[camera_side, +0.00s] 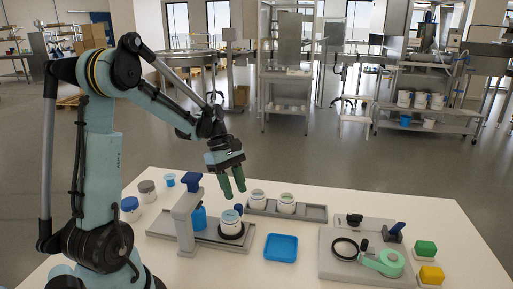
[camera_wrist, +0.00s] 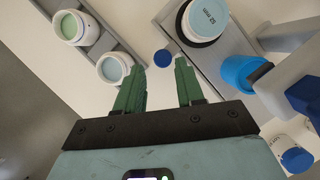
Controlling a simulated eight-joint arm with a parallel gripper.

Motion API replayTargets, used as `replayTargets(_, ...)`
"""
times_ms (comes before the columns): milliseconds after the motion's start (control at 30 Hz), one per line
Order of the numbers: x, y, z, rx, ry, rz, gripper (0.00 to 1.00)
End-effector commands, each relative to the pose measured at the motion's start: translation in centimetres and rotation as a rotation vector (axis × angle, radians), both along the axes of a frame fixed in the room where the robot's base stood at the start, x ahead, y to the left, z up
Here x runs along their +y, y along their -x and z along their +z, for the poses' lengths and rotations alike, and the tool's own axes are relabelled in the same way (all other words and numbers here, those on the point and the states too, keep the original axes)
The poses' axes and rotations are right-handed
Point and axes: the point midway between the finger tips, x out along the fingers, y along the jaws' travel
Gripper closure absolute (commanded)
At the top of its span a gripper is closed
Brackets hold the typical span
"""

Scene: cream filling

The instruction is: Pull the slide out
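The filling stand has a long grey base (camera_side: 205,238), a grey column (camera_side: 184,222) with a blue top, and a blue part (camera_side: 199,218) beside the column. A white jar with a pale blue top (camera_side: 231,222) stands in a black ring on the base; it also shows in the wrist view (camera_wrist: 204,20). A small blue knob (camera_wrist: 162,57) shows near the base's edge, just beyond my fingertips in the wrist view. I cannot make out how it joins the slide. My gripper (camera_side: 232,192) has green fingers, apart and empty, above the jar and knob; it also shows in the wrist view (camera_wrist: 160,70).
Two white jars (camera_side: 286,202) stand in a grey tray (camera_side: 313,213) behind the stand. A blue tray (camera_side: 281,248) lies to its right. Farther right is a grey board (camera_side: 345,271) with a tape-like device, beside green (camera_side: 425,247) and yellow (camera_side: 431,274) blocks. Jars and a blue cup stand left.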

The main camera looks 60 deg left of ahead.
Motion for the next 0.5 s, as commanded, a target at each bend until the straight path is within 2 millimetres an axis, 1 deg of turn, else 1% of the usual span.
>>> replayTargets(33,0.4,0.1,0.9,0.0,0.0,0.002,0.62)
replayTargets(200,1.5,0.3,3.6,-0.001,0.0,0.002,0.62)
replayTargets(333,2.1,0.4,5.2,-0.002,0.0,0.001,0.62)
replayTargets(500,2.6,0.5,6.4,-0.002,0.001,0.0,0.62)
